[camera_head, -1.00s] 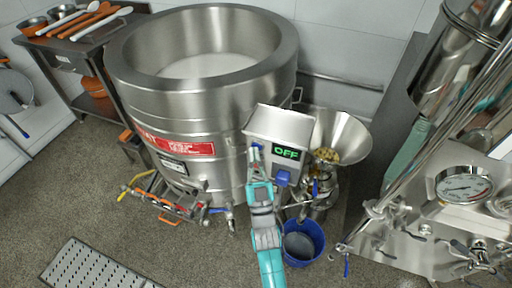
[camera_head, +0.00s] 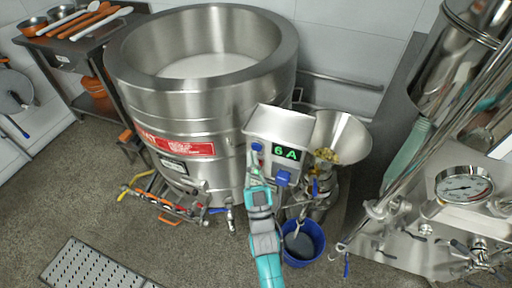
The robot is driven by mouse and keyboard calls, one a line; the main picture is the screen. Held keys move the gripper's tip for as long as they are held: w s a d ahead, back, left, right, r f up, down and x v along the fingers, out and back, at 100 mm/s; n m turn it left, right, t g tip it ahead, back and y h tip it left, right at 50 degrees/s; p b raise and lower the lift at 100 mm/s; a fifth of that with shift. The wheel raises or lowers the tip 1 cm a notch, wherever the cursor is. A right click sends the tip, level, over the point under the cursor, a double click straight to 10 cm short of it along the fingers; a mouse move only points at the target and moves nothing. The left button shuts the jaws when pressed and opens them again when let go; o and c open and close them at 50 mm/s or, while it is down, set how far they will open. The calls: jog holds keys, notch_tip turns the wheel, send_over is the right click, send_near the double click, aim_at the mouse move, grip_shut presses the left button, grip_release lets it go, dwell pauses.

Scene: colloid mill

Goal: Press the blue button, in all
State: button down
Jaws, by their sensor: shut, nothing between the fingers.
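The blue button (camera_head: 257,147) is on the left part of the front of a steel control box (camera_head: 264,124). The box's display (camera_head: 286,153) reads "6 A" in green. A larger blue part (camera_head: 283,178) sits below the display. My gripper (camera_head: 255,164) is shut and empty, just below the blue button. The button shows above its tips, with a small gap as far as I can tell. My teal and grey arm reaches up from the bottom and hides part of the box's lower left.
A steel funnel (camera_head: 345,138) with yellowish pieces stands right of the box. A blue bucket (camera_head: 316,236) is on the floor below. A large steel vat (camera_head: 215,110) stands behind. Piping with a gauge (camera_head: 464,186) is at right.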

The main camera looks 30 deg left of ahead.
jog(key=shift+s, duration=0.1)
jog(key=s, duration=0.2)
jog(key=s+d, duration=0.1)
jog(key=s, duration=0.1)
jog(key=shift+s, duration=0.35)
dwell(0.3)
jog(key=shift+d, duration=0.1)
dwell(0.6)
jog(key=s+d+f+m+h, duration=0.1)
jog(key=s+d+f+h, duration=0.25)
jog(key=d, duration=0.55)
jog(key=s+d+f+m+h, duration=0.2)
jog(key=d+f, duration=0.2)
jog(key=d, duration=0.6)
jog(key=s+d+f+m+h, duration=0.1)
jog(key=s+d+f+h, duration=0.25)
jog(key=d, duration=0.55)
jog(key=s+d+r+m+g+h, duration=0.1)
jog(key=s+d+h, duration=0.3)
jog(key=s+d, duration=0.4)
jog(key=s+d+r+m+g+h, duration=0.2)
jog(key=s+d, duration=0.5)
jog(key=s, duration=0.4)
jog(key=r+m+h, duration=0.1)
jog(key=m+h, duration=0.1)
jog(key=shift+s+d+r+h, duration=0.3)
jog(key=shift+d, duration=0.1)
